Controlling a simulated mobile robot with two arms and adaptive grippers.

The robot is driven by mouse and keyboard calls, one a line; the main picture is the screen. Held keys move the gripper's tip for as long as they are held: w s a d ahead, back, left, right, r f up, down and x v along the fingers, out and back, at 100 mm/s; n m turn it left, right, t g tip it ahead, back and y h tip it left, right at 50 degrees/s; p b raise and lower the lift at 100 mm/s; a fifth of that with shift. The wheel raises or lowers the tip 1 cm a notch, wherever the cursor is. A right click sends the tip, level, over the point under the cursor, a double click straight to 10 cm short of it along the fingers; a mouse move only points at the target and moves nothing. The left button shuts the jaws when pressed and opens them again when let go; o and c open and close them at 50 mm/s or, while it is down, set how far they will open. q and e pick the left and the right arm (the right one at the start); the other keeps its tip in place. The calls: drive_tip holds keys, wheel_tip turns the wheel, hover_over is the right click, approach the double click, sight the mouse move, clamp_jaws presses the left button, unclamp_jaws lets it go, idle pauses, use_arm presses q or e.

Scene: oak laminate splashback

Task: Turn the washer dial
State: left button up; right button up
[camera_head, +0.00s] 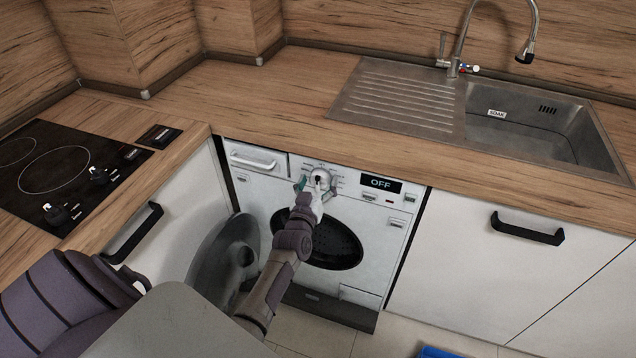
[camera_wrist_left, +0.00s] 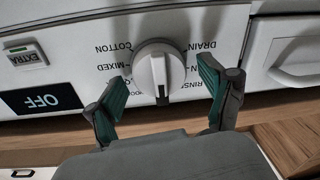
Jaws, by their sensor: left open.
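The washer (camera_head: 375,235) is white and built in under the counter. Its dial (camera_wrist_left: 152,72) is a round white knob with a raised grip bar and a dark mark, ringed by labels such as COTTON, MIXED, DRAIN and RINSE. In the head view the dial (camera_head: 326,176) is partly covered by my left gripper (camera_head: 311,187). In the left wrist view my left gripper (camera_wrist_left: 161,73) is open, with one green-padded finger on each side of the dial. Gaps show between the fingers and the knob. My right gripper is out of view.
The display (camera_head: 380,185) reads OFF. The round washer door (camera_head: 225,262) hangs open at the left, beside my arm, and the drum opening is dark. A detergent drawer (camera_head: 254,160) is left of the dial. The counter edge overhangs just above the panel.

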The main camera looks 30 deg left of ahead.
use_arm(q)
drive_tip(key=shift+c, duration=0.2)
drive_tip(key=c, duration=1.1)
drive_tip(key=shift+c, duration=0.2)
drive_tip(key=shift+m, duration=0.3)
drive_tip(key=m+p, duration=0.1)
drive_tip(key=m, duration=0.2)
drive_tip(key=shift+d, duration=0.15)
drive_tip(key=shift+f+m, duration=0.15)
drive_tip(key=shift+m, duration=2.05)
drive_tip(key=o, duration=1.2)
